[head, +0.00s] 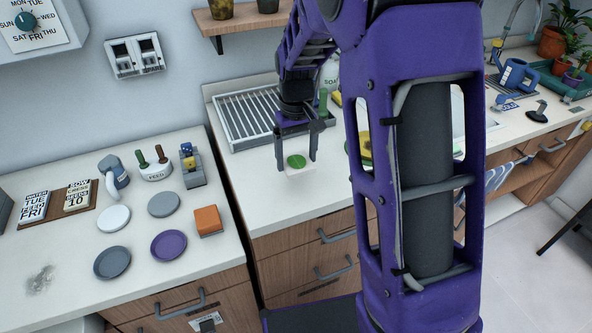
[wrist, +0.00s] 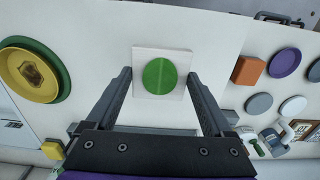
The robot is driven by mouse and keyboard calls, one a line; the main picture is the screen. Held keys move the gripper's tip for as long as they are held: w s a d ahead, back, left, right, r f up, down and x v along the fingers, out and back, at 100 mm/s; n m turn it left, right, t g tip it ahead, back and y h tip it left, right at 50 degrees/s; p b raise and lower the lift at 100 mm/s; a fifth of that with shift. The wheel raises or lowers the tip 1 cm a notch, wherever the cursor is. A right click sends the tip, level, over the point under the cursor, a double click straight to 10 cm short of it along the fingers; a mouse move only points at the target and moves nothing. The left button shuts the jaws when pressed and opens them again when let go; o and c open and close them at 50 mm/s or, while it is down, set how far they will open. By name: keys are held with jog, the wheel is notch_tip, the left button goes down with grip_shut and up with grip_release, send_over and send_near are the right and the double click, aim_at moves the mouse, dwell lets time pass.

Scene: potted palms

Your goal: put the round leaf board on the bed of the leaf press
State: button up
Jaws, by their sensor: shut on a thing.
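The round leaf board is a white square plate with a green disc on it. In the head view the board (head: 297,170) is between the fingertips of my gripper (head: 296,162), over the counter left of my arm. In the wrist view the board (wrist: 142,57) is at the top middle, between the fingertips of my gripper (wrist: 160,76), which is shut on its sides. I cannot tell how high it is above the counter. I cannot pick out the leaf press for certain in either view; my arm hides part of the counter.
A drying rack (head: 240,122) stands behind my gripper. The left counter holds an orange block (head: 208,220), a purple plate (head: 168,246), several grey and white discs and a small grey, blue and yellow device (head: 192,172). A yellow dish (wrist: 30,75) lies left in the wrist view.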

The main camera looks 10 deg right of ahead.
aim_at(297, 188)
jog(key=shift+f, duration=3.5)
jog(key=shift+f, duration=0.1)
jog(key=shift+f+b, duration=0.15)
jog(key=shift+b, duration=0.25)
jog(key=o, duration=1.1)
